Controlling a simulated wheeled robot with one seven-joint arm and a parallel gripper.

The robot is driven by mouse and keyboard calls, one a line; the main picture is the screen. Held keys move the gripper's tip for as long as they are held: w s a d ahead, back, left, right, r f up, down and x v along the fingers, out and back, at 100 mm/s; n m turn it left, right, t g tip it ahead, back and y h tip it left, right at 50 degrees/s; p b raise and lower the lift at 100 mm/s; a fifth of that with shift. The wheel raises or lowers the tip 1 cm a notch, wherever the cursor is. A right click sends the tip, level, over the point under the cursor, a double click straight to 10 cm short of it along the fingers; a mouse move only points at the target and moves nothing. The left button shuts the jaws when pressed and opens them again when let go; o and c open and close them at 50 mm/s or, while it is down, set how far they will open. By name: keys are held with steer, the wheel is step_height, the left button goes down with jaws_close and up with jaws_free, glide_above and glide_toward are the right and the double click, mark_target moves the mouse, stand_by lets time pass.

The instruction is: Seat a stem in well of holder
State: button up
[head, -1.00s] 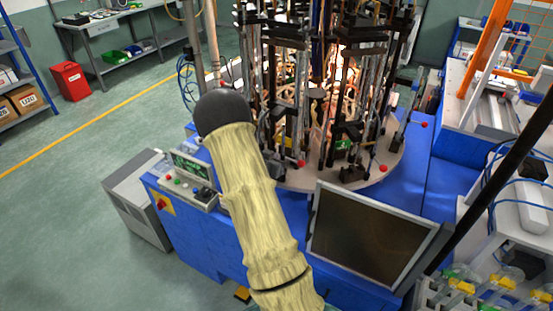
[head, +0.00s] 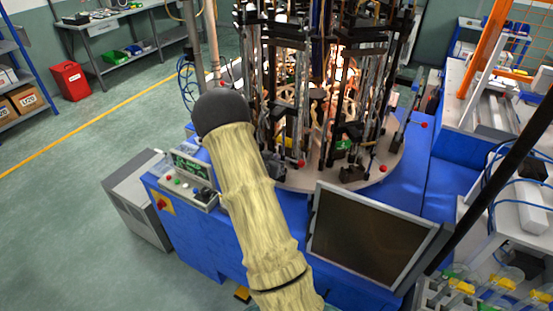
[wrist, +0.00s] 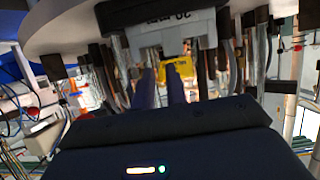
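My arm in its pale yellow sleeve reaches toward the round machine in the head view, and its dark end hides my gripper there. In the wrist view my gripper (wrist: 161,78) shows two dark blue fingers with a narrow gap between them. I cannot make out whether a clear stem is between them. A small yellow piece (wrist: 181,68) shows close to the fingertips. The well is not clearly visible. Several glass pieces with yellow and green parts (head: 462,285), perhaps stems, stand at the lower right in the head view.
The round turntable (head: 300,180) carries tall dark posts and glowing burners close to my arm. A monitor (head: 370,243) stands in front of it, and a control panel (head: 190,185) is to the left. A dark diagonal bar (head: 497,190) crosses the right side. Open floor lies at left.

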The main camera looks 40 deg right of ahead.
steer(key=shift+p+v, duration=0.5)
steer(key=shift+v, duration=1.55)
steer(key=o, duration=0.6)
steer(key=shift+c, duration=0.2)
steer(key=r+p, duration=0.1)
steer(key=a+r+p, duration=0.1)
steer(key=s+a+r+p, duration=0.1)
steer(key=r, duration=0.1)
steer(key=shift+a+r, duration=0.1)
steer(key=shift+a, duration=0.15)
stand_by(0.9)
